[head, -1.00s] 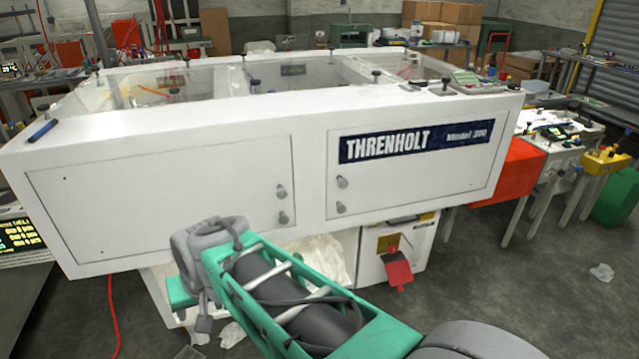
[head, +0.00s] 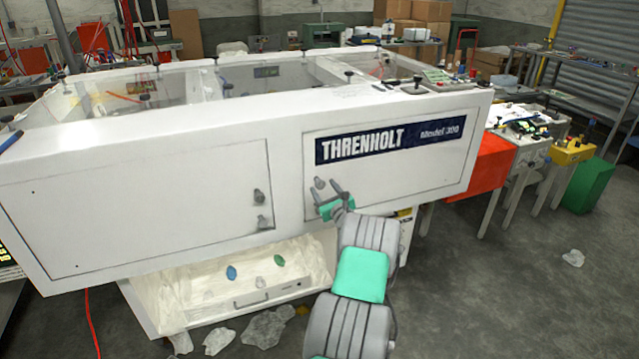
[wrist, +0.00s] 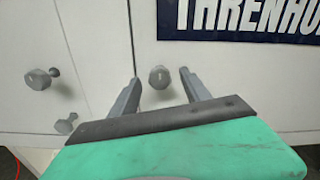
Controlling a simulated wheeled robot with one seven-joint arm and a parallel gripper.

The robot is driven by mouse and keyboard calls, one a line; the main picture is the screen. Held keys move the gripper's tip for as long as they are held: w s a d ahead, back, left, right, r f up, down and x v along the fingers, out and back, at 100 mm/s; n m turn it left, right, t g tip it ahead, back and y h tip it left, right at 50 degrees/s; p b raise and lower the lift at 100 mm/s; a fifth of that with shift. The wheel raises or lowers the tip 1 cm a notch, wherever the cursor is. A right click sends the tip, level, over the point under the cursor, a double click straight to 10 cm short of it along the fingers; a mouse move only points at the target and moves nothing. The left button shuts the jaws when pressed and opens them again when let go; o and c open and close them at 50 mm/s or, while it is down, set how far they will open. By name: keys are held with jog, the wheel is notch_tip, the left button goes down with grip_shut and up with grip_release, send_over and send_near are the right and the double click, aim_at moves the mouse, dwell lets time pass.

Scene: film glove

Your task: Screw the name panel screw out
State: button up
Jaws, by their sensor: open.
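The name panel (head: 388,188) is the white right-hand front panel with the dark blue THRENHOLT label (head: 364,147). Its upper screw (head: 319,183), a grey hex-headed knob, stands in the panel's left edge. In the wrist view this screw (wrist: 158,77) shows between the fingertips, nearer the left one, with a gap on both sides. My gripper (head: 325,188) is open and empty in front of the panel, below the label. It also shows in the wrist view (wrist: 160,85). The panel's lower screw is hidden behind my gripper.
The left panel (head: 130,205) has two similar screws (head: 259,196) near its right edge, left of my gripper. Below is an open white bay (head: 210,278) with crumpled plastic film (head: 265,328) on the floor. Floor to the right is mostly clear.

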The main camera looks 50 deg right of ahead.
aim_at(321, 185)
jog(key=x, duration=0.4)
jog(key=shift+w, duration=0.2)
jog(key=shift+c, duration=0.4)
grip_shut()
